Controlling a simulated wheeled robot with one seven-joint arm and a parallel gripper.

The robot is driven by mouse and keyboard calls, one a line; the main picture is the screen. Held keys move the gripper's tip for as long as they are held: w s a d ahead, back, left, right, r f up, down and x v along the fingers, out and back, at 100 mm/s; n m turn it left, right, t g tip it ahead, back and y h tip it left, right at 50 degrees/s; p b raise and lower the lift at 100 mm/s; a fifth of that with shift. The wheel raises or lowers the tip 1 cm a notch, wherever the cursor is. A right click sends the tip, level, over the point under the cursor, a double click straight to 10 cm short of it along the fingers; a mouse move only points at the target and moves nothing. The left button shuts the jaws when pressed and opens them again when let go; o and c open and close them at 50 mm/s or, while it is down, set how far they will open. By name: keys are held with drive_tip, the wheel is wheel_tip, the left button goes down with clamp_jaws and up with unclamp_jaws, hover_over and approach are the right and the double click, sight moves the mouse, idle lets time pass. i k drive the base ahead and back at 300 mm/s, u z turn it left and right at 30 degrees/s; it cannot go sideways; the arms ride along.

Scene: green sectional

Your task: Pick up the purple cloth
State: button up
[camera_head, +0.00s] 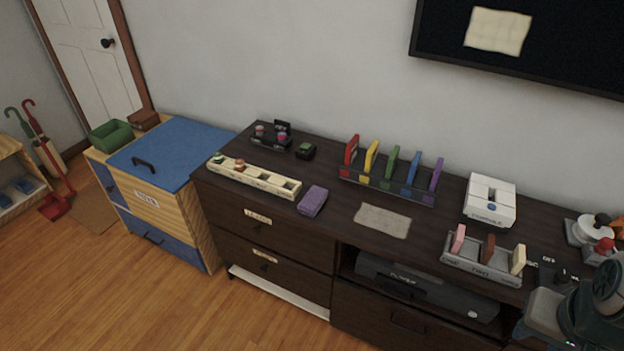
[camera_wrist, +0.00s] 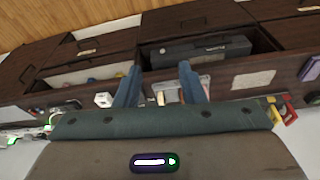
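The purple cloth (camera_head: 312,201) is a small folded bundle on the dark dresser top, near its front edge, between the cream compartment tray and the beige cloth. It also shows at the right edge of the wrist view (camera_wrist: 311,69). My gripper (camera_wrist: 158,72) shows in the wrist view with its two blue fingers apart and nothing seen held between them. It is well away from the purple cloth, over the grey tray part of the dresser. In the head view my arm shows at the lower right corner; the fingertips are not seen there.
A cream tray (camera_head: 254,177) lies left of the cloth and a flat beige cloth (camera_head: 383,220) to its right. Behind stands a rack (camera_head: 386,187) of coloured upright pieces. A grey tray (camera_head: 483,262) and white box (camera_head: 490,201) are farther right. Dresser top around the purple cloth is partly bare.

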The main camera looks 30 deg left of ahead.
sight(312, 202)
drive_tip(key=u, duration=1.3)
drive_tip(key=k, duration=0.4)
drive_tip(key=u, duration=0.85)
drive_tip(key=i, duration=1.6)
drive_tip(key=z, duration=0.8)
